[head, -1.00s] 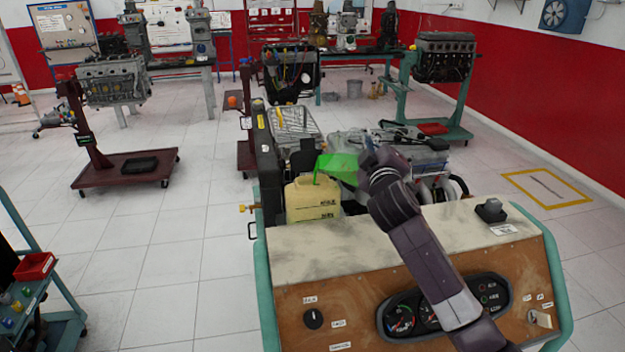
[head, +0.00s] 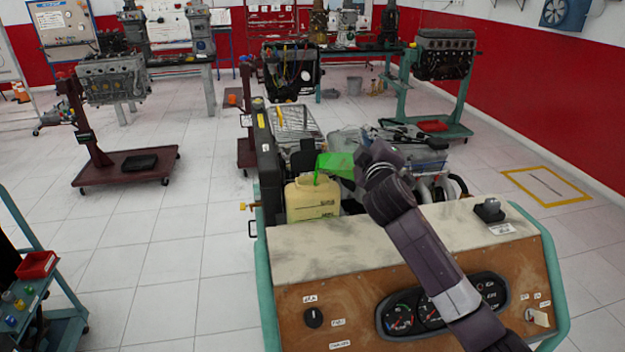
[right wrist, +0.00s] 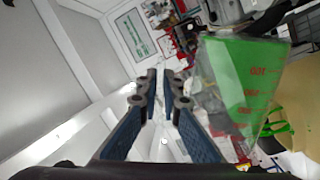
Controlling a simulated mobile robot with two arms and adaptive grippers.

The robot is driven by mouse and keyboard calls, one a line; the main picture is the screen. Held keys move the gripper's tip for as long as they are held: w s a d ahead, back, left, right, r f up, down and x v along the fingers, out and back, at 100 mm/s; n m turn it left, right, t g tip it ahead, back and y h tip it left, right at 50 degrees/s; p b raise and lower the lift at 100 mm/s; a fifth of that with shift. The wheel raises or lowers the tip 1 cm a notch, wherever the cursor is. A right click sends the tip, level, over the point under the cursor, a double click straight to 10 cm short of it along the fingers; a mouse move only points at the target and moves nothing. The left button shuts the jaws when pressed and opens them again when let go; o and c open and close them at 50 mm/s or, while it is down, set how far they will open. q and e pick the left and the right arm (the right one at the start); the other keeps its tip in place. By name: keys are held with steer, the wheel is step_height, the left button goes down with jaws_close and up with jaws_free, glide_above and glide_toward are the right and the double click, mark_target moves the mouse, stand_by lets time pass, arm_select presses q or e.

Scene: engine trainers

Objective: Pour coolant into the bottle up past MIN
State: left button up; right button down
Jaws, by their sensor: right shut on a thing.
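The coolant bottle (head: 312,200) is a pale yellow, upright container with two dark level marks on its front, at the near left of the engine trainer. A clear jug (head: 337,164) of green coolant is tilted left above the bottle's open neck. A thin green stream runs from its lip into the neck. My right gripper (head: 364,165) is shut on the jug from the right. In the right wrist view the jug (right wrist: 243,85) shows red markings beside my fingers. I cannot read the liquid level inside the bottle. My left gripper is not in view.
The trainer's wooden panel (head: 400,255) with gauges stands below the bottle, under my right arm. The engine and hoses (head: 430,155) lie right of the jug. A cart with a red bin (head: 37,265) is at the left. Open tiled floor lies between.

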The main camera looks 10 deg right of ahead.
steer(key=shift+w+r, duration=0.2)
steer(key=shift+r, duration=0.05)
steer(key=f+b, duration=0.1)
steer(key=d+f+m+b, duration=0.1)
steer(key=f+m+b, duration=0.1)
steer(key=shift+s+d+f, duration=0.2)
steer(key=shift+s+f, duration=0.05)
steer(key=shift+f, duration=0.05)
steer(key=shift+s+d+f+m, duration=0.15)
steer(key=shift+d+m, duration=0.35)
steer(key=shift+m, duration=0.4)
steer(key=shift+d+f+m, duration=0.15)
steer(key=shift+d+m, duration=0.1)
steer(key=shift+m, duration=0.05)
steer(key=shift+d+f+b, duration=0.1)
steer(key=shift+f+b, duration=0.25)
steer(key=shift+b, duration=0.05)
steer(key=s+d+f+m+b, duration=0.1)
steer(key=d+f+m+b, duration=0.1)
steer(key=d+f+m, duration=0.4)
steer(key=shift+s+f+m, duration=0.3)
steer(key=shift+m, duration=0.8)
